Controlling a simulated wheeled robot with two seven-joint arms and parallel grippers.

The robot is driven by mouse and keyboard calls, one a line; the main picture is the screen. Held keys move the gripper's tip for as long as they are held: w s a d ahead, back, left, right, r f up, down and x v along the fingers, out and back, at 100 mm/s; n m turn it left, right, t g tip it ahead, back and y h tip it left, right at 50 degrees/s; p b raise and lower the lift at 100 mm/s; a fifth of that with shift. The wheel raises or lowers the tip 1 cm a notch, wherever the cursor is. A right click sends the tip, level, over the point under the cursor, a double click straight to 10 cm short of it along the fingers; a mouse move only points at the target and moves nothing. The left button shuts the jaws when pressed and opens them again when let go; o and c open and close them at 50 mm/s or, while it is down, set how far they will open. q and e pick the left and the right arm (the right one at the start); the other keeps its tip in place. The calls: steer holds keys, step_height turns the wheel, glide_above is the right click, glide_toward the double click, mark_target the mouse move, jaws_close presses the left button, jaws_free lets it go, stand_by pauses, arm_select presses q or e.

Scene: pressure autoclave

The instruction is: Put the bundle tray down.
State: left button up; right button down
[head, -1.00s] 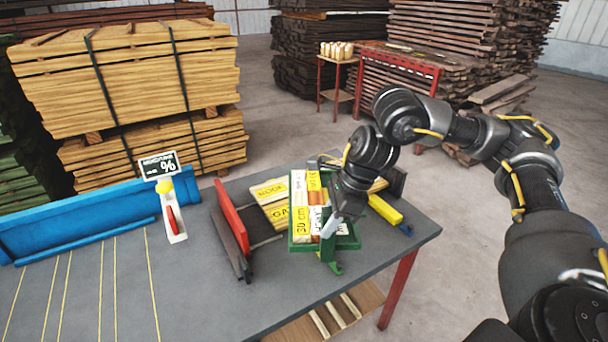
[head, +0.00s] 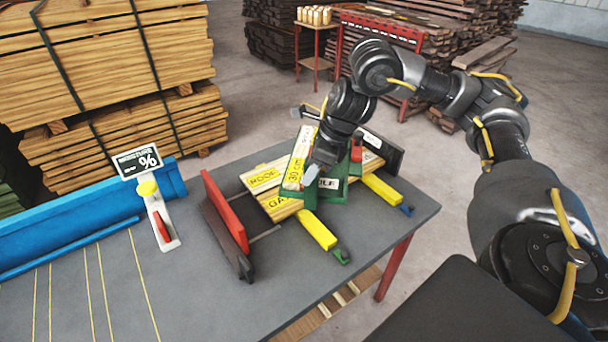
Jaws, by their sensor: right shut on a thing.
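The green bundle tray (head: 338,192) is at the right part of the grey table, with labelled yellow-and-white pieces (head: 296,172) in it, one reading "30 cm". My right gripper (head: 320,172) is shut on the tray from above, and its wrist hides much of the middle. The tray looks tilted and overlaps the labelled wooden boards (head: 283,205). I cannot tell whether it touches them or hangs just above. Two yellow bars (head: 318,230) (head: 381,188) show on its near and right sides. My left gripper is not in view.
A red upright plate (head: 225,212) stands left of the boards, and a dark upright plate (head: 388,152) stands behind right. A price sign (head: 139,161), a white-and-red tool (head: 161,222) and a blue rail (head: 80,225) are left. The near right table corner (head: 400,225) is clear.

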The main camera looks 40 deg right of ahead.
mark_target(301, 167)
steer(key=w, duration=0.1)
steer(key=w+d+f, duration=0.1)
steer(key=w, duration=0.1)
steer(key=w+d+f, duration=0.1)
steer(key=w, duration=0.1)
steer(key=shift+w+f, duration=0.25)
steer(key=w+f, duration=0.1)
steer(key=w+d+f, duration=0.1)
steer(key=w+f, duration=0.1)
steer(key=w+d+f, duration=0.1)
steer(key=f, duration=0.1)
steer(key=shift+w+d+f, duration=0.2)
steer(key=shift+w+f, duration=0.05)
steer(key=shift+w, duration=0.1)
steer(key=shift+w+f, duration=0.1)
steer(key=shift+f, duration=0.3)
steer(key=shift+w+d+f, duration=0.1)
steer(key=shift+f, duration=1.35)
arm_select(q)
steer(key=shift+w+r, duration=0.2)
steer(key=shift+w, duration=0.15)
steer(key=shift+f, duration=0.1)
arm_select(e)
steer(key=c, duration=1.5)
jaws_free()
steer(key=shift+f, duration=0.2)
steer(key=o, duration=0.4)
steer(key=shift+r, duration=0.1)
